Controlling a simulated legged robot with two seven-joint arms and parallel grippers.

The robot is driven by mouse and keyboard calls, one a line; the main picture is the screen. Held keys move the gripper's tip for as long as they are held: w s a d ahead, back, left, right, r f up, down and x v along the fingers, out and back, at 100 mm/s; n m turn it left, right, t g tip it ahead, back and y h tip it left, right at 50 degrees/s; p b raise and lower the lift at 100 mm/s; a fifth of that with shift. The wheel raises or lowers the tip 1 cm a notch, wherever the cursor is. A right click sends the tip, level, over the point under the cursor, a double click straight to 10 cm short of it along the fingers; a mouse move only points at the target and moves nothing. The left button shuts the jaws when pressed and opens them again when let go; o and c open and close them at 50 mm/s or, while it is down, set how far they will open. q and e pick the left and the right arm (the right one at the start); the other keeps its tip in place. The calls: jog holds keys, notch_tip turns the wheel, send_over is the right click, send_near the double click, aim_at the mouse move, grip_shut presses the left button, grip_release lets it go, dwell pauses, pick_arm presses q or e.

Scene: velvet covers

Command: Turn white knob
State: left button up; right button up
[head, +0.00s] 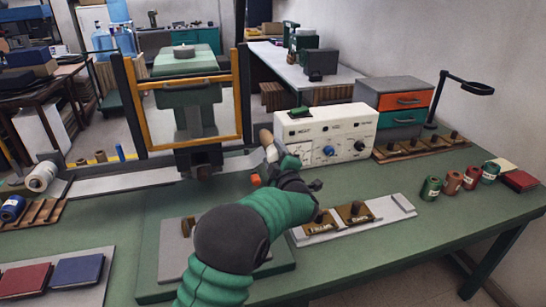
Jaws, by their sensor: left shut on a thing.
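A white control box (326,138) stands on the green bench, right of the press. Its front has a blue knob (328,151) and a black knob (360,145). I cannot clearly make out a white knob; the box's left front is partly behind my left gripper. My left arm reaches up from the bottom middle. My left gripper (273,162) is just left of the box, at the press's right side. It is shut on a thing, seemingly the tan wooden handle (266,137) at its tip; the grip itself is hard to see. My right gripper is not in view.
A press with a yellow frame (191,145) stands left of the gripper. A pale plate (371,219) with brass pieces lies right of my arm. Several spools (451,182) and a red book (520,180) are at right. The bench's right front is clear.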

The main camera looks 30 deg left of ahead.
pick_arm(q)
jog(key=shift+w+d+f, duration=0.1)
jog(key=shift+d+f, duration=0.15)
jog(key=shift+f, duration=0.05)
jog(key=o, duration=1.1)
jog(key=shift+c, duration=0.2)
jog(key=o, duration=0.3)
jog(key=shift+w+f, duration=0.2)
jog(key=shift+w, duration=0.2)
jog(key=shift+s+a+r, duration=0.1)
jog(key=shift+s+r, duration=0.2)
jog(key=v, duration=1.6)
jog(key=shift+s+d, duration=0.2)
jog(key=shift+d, duration=0.1)
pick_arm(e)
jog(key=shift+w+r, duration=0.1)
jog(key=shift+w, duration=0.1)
pick_arm(q)
jog(key=shift+f, duration=0.2)
